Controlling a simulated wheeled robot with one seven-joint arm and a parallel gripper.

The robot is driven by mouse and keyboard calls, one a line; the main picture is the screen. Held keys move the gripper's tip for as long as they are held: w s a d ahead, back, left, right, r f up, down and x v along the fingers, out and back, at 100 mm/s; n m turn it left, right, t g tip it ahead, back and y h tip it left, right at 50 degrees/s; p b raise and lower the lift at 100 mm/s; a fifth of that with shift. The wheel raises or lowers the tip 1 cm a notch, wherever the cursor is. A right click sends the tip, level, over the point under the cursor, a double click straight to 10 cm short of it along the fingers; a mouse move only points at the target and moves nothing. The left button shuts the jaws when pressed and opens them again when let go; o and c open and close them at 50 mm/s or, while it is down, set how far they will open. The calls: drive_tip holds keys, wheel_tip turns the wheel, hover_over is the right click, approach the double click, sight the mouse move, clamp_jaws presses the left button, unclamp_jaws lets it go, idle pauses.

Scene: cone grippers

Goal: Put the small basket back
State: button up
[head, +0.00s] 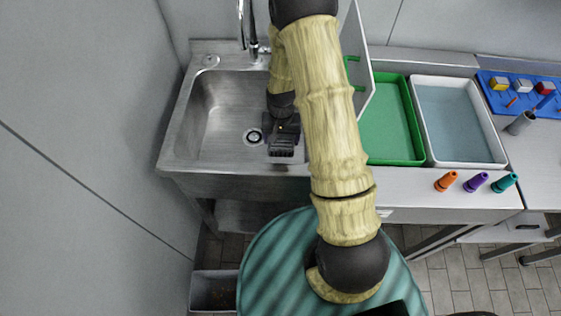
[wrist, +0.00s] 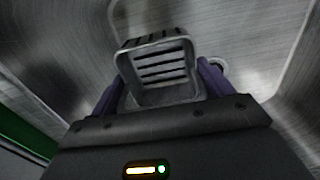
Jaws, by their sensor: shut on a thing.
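The small basket (wrist: 160,68) is dark grey with slots in its wall. In the wrist view it sits between the two purple fingers of my gripper (wrist: 160,86), which is shut on it. In the head view my gripper (head: 283,146) is over the right part of the steel sink (head: 208,112), right of the drain (head: 254,137). The basket cannot be made out clearly there. I cannot tell whether it touches the sink floor.
Right of my arm are a green tray (head: 398,118) and a white tray (head: 459,122). A blue board (head: 530,97) with small blocks lies at far right. A faucet (head: 252,30) rises behind the sink.

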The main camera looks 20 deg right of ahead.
sight(281, 147)
drive_tip(key=shift+f+p, duration=0.45)
drive_tip(key=shift+f, duration=2.4)
drive_tip(key=shift+f, duration=0.1)
drive_tip(key=shift+f+p, duration=0.35)
drive_tip(key=shift+f, duration=1.6)
drive_tip(key=shift+f, duration=0.1)
drive_tip(key=shift+f, duration=0.1)
drive_tip(key=o, duration=1)
drive_tip(key=shift+c, duration=0.2)
